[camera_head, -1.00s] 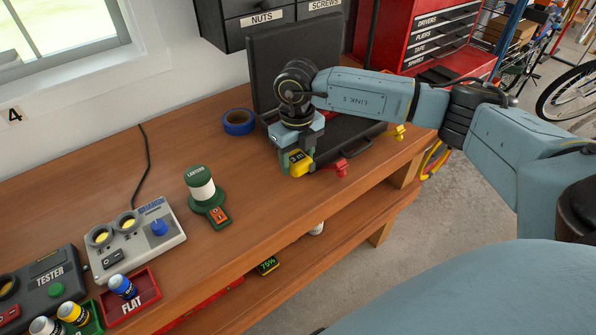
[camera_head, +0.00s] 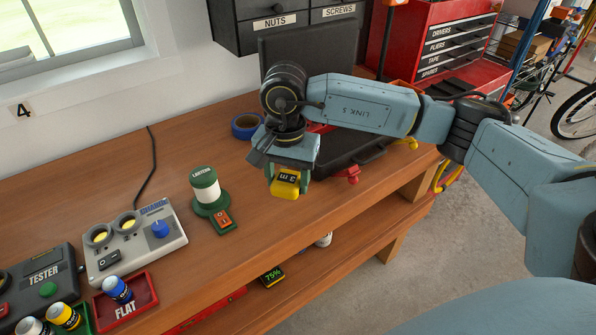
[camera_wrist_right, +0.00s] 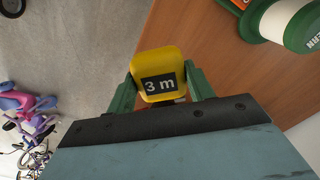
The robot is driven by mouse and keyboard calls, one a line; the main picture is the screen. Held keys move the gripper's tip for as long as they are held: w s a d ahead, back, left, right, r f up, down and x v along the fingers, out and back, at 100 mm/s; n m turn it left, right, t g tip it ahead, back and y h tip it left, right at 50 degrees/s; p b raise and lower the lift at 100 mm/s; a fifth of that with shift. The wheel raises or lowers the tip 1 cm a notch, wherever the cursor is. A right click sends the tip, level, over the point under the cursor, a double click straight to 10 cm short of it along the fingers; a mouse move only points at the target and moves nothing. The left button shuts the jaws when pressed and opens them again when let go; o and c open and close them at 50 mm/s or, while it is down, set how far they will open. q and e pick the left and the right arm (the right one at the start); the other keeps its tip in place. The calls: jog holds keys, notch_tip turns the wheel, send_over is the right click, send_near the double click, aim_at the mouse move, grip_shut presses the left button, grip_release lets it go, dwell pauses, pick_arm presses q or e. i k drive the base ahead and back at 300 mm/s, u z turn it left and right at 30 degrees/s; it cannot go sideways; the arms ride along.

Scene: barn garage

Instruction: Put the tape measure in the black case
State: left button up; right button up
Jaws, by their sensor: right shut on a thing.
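The yellow tape measure (camera_head: 285,184) with a black "3 m" label is held between the green fingers of my right gripper (camera_head: 288,180), above the front edge of the workbench. It also shows in the right wrist view (camera_wrist_right: 159,75), with a finger on each side. The black case (camera_head: 349,152) stands open on the bench behind and to the right of the gripper, its lid (camera_head: 312,60) upright at the back. My arm hides part of the case. My left gripper is not in view.
A blue tape roll (camera_head: 246,126) lies left of the case. A green lantern (camera_head: 207,190) stands left of the gripper. A red-handled tool (camera_head: 349,174) lies in front of the case. A charger (camera_head: 135,240) and a red FLAT tray (camera_head: 127,300) are further left.

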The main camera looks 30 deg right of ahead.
aim_at(324, 155)
jog(key=z, duration=0.3)
jog(key=k, duration=0.4)
jog(key=z, duration=0.95)
jog(key=i, duration=1)
jog(key=u, duration=1.15)
jog(key=i, duration=0.15)
jog(key=u, duration=0.1)
